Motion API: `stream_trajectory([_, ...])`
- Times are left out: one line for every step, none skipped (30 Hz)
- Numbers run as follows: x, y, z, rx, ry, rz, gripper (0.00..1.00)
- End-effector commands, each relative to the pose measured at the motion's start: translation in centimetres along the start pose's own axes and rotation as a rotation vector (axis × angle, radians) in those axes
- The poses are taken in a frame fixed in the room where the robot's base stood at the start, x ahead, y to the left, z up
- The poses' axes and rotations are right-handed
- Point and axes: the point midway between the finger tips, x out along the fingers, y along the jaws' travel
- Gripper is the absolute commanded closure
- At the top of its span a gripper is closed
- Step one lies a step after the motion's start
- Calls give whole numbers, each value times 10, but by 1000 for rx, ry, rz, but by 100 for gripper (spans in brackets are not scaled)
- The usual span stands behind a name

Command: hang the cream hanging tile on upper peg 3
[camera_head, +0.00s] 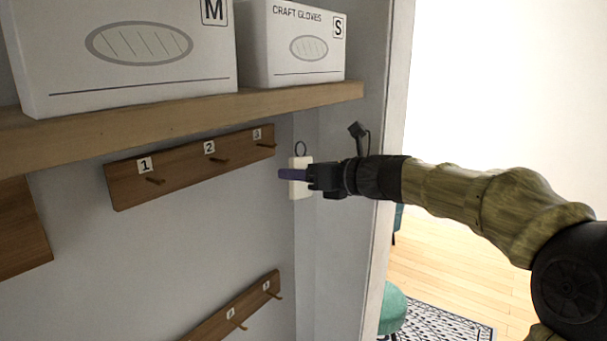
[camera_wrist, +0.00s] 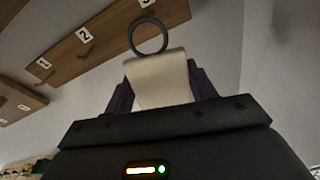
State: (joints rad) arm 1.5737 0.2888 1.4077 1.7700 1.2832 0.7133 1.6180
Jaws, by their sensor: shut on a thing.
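The cream hanging tile (camera_head: 301,188) is upright in my gripper (camera_head: 296,175), with a dark ring at its top. My gripper is shut on the tile, one purple finger showing across its face. In the wrist view the tile (camera_wrist: 160,80) sits between both fingers (camera_wrist: 160,88), its ring standing above it. Upper peg 3 (camera_head: 266,144) is on the right end of the upper wooden rail (camera_head: 190,168), under the label 3. In the head view the tile is apart from that peg, to its right and a little lower. The peg carries nothing.
Upper pegs 1 (camera_head: 155,181) and 2 (camera_head: 220,160) are bare. A shelf (camera_head: 190,112) with glove boxes (camera_head: 300,45) runs above the rail. A lower peg rail (camera_head: 235,312) is below. A side panel (camera_head: 345,230) stands behind my gripper.

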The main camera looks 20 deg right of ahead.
Motion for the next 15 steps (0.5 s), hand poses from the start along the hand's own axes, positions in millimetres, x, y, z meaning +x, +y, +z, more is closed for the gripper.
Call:
stream_trajectory([2,0,0,0,-1,1,70])
stream_trajectory([3,0,0,0,-1,1,70])
stream_trajectory([5,0,1,0,-1,1,70])
stream_trajectory([6,0,1,0,-1,1,70])
stream_trajectory([7,0,1,1,-1,1,70])
stream_trajectory([10,1,1,1,-1,3,70])
stream_trajectory([12,2,1,1,0,5,70])
stream_trajectory([13,2,1,1,0,6,70])
stream_trajectory([15,3,1,1,1,8,70])
stream_trajectory([17,4,1,0,1,9,70])
stream_trajectory([18,4,1,0,1,9,70])
stream_trajectory([20,4,1,0,1,9,70])
stream_trajectory([21,4,1,0,1,10,70])
stream_trajectory([22,5,2,0,1,10,70])
stream_trajectory([24,5,2,0,1,11,70])
